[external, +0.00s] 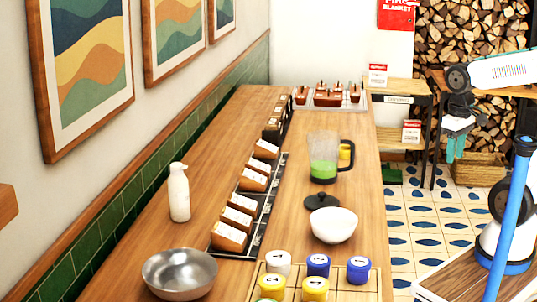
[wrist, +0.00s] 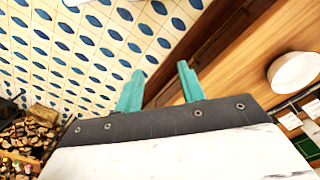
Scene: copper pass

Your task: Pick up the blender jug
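The blender jug (external: 323,158) stands upright on the wooden counter (external: 212,142) in the external view. It is clear, with green contents at the bottom and a dark handle on its right side. A black lid (external: 321,202) lies on the counter in front of it. My gripper (external: 455,146) hangs over the tiled floor, to the right of the counter and apart from the jug. In the wrist view my gripper (wrist: 160,88) shows two teal fingers spread apart with nothing between them. The jug is not visible in the wrist view.
A white bowl (external: 333,225) stands in front of the lid; it also shows in the wrist view (wrist: 296,72). Numbered jars (external: 318,265) stand nearer the camera.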

